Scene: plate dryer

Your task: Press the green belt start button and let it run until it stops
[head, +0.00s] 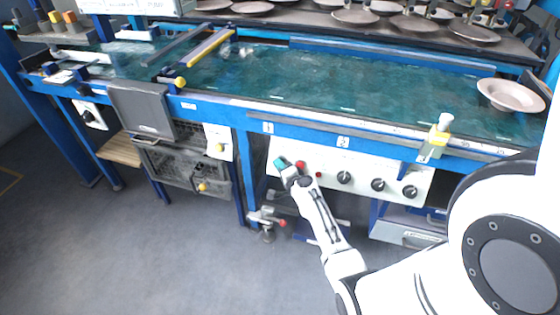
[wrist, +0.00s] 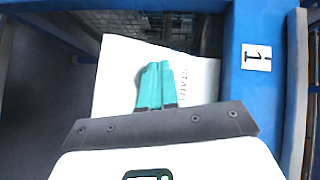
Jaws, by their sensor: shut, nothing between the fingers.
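My gripper (head: 281,162) is shut and empty, with its teal fingertips at the left end of the white control panel (head: 395,172). In the wrist view the closed fingers (wrist: 157,66) point at the panel (wrist: 122,55) beside the printed word START. The green start button is not visible; the fingers cover that area. I cannot tell whether the tips touch it. A red button (head: 301,165) sits just right of the fingers in the head view. The green belt (head: 330,80) runs above the panel, with a pale plate (head: 510,95) at its right end.
Several black knobs (head: 344,177) line the panel. A blue frame (head: 300,128) runs along the belt's front edge. Grey crates (head: 165,163) sit below at left. The floor (head: 190,250) in front is clear.

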